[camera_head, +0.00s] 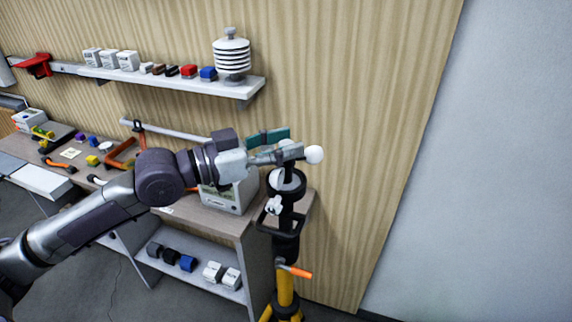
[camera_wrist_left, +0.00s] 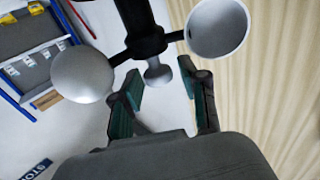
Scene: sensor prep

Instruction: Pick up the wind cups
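The wind cups (camera_wrist_left: 82,76) are rounded pale grey cups on dark arms around a dark hub, seen large at the top of the left wrist view. In the head view they show as white cups (camera_head: 314,155) at the top of a dark mast, partly hidden by my gripper. My left gripper (camera_wrist_left: 161,80) is open. Its two teal-padded fingers are apart, with a small pale knobbed part of the assembly showing between them and gaps on both sides. In the head view my left gripper (camera_head: 278,145) is at the cups' height, beside the mast top. My right gripper is not in view.
A yellow stand (camera_head: 285,290) with an orange handle carries the mast. A workbench (camera_head: 225,222) with tools and boxes is at left. A wall shelf (camera_head: 180,80) holds boxes and a white louvred shield (camera_head: 231,55). The right side is bare wall.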

